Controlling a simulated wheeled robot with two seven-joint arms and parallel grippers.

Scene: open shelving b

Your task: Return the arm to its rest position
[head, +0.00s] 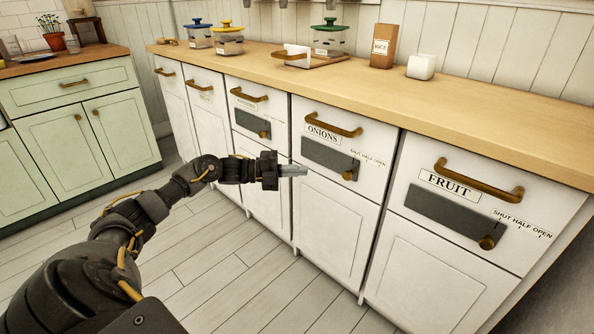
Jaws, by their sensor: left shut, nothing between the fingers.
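My left arm (140,213) reaches in from the lower left toward the white cabinet row. My left gripper (293,170) is shut and empty. In the picture it lies in front of the cabinet fronts, just left of the drawer labelled ONIONS (330,150). I cannot tell whether it touches the cabinet. My right gripper is out of view.
The drawer labelled FRUIT (470,205) is at the right, with a brass handle and a slider knob. The wooden counter (480,110) holds lidded jars (229,40), a rice box (383,46) and a white block (421,67). Floor at lower middle is clear.

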